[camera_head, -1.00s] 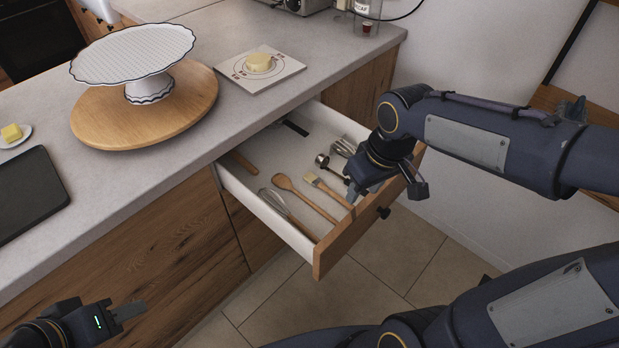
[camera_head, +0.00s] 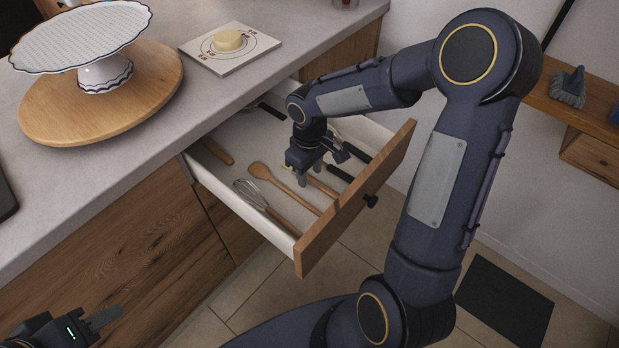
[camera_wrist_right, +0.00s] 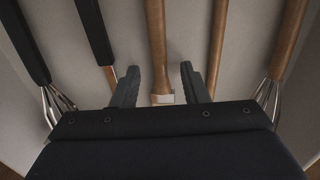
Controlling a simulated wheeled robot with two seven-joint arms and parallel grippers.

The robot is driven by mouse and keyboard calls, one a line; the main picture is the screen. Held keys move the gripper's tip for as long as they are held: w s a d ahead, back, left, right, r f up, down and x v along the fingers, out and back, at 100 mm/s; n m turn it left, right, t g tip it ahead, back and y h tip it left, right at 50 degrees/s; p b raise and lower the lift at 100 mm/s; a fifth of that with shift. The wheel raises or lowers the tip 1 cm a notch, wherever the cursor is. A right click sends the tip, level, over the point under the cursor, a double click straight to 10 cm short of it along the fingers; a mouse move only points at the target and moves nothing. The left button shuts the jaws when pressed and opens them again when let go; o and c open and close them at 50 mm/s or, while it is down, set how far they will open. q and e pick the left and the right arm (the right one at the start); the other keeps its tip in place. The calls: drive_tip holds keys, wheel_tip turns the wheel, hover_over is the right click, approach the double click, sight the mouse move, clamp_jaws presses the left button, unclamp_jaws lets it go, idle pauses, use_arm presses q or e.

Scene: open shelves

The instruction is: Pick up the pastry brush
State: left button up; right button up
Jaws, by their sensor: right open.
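The pastry brush (camera_head: 322,187) lies in the open drawer, its wooden handle pointing toward the drawer front. My right gripper (camera_head: 313,172) is inside the drawer over the brush and hides its bristle end in the head view. In the right wrist view, the brush handle (camera_wrist_right: 156,40) and its metal collar lie between the two open fingers (camera_wrist_right: 160,85), with a gap on each side. The bristles are hidden below the gripper body. My left gripper (camera_head: 104,318) is at the lower left, outside the drawer; its opening is unclear.
The drawer (camera_head: 345,215) also holds a wooden spoon (camera_head: 275,180) and a whisk (camera_head: 262,203) on one side, and black-handled utensils (camera_wrist_right: 95,30) on the other.

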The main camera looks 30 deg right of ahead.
drive_tip(key=shift+f, duration=0.25)
clamp_jaws()
